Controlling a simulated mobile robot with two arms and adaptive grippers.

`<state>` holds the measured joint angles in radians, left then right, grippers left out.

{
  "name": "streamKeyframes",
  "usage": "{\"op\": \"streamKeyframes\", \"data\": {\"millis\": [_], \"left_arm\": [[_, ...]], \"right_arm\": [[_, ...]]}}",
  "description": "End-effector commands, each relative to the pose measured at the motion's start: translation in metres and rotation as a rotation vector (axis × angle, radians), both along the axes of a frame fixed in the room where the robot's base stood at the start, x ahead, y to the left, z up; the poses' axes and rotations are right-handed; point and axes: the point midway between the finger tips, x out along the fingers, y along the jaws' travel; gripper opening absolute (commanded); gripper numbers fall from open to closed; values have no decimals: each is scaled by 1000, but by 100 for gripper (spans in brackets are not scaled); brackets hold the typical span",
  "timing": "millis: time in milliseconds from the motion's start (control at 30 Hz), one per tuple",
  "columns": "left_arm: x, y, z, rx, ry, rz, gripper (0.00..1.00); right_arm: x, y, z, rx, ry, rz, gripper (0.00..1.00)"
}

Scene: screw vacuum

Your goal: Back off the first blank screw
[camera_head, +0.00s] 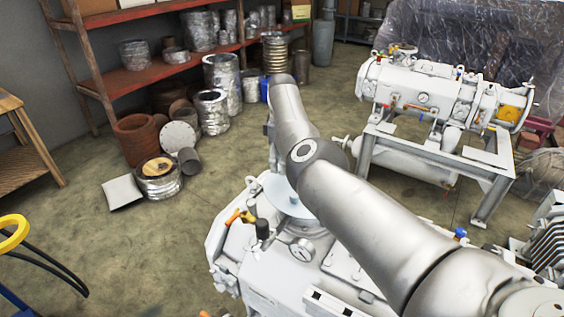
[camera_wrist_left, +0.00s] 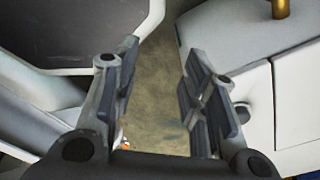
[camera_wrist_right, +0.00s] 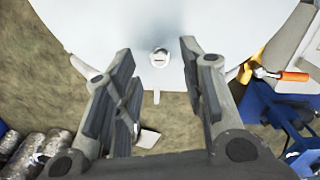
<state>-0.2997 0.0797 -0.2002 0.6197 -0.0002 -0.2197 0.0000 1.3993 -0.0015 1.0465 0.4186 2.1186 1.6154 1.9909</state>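A pale round blank plate (camera_head: 276,190) sits on top of the near white vacuum pump (camera_head: 262,277), partly covered by my right arm. In the right wrist view the blank plate (camera_wrist_right: 105,22) fills the top. A small pale screw (camera_wrist_right: 160,58) with a round head stands near its edge. My right gripper (camera_wrist_right: 157,52) is open, with the screw between its fingertips in the picture; no contact shows. Its fingers are hidden in the head view. My left gripper (camera_wrist_left: 160,65) is open and empty, among white and grey surfaces with floor showing between its fingers.
An orange-handled valve (camera_head: 240,216) and a gauge (camera_head: 302,249) stand close to the blank plate. A second white pump (camera_head: 430,95) on a frame is at the back right. Red shelves (camera_head: 150,80) and metal cans line the left.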

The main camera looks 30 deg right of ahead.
Motion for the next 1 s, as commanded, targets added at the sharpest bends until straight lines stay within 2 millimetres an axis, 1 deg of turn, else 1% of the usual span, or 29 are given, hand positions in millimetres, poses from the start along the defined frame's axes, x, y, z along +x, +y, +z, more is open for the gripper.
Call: {"op": "streamKeyframes", "data": {"millis": [100, 200, 467, 767, 1000], "left_arm": [[0, 0, 4, 0, 0, 0, 40], [0, 0, 5, 0, 0, 0, 40], [0, 0, 4, 0, 0, 0, 40], [0, 0, 4, 0, 0, 0, 40], [0, 0, 3, 0, -1, 0, 40]], "right_arm": [[0, -1, -11, -1, 1, 1, 38], [0, 0, -16, 0, 1, 1, 38], [0, 0, -18, 0, 0, 0, 38], [0, 0, -17, -1, -1, 0, 1], [0, 0, -18, -1, -1, 6, 0]]}}
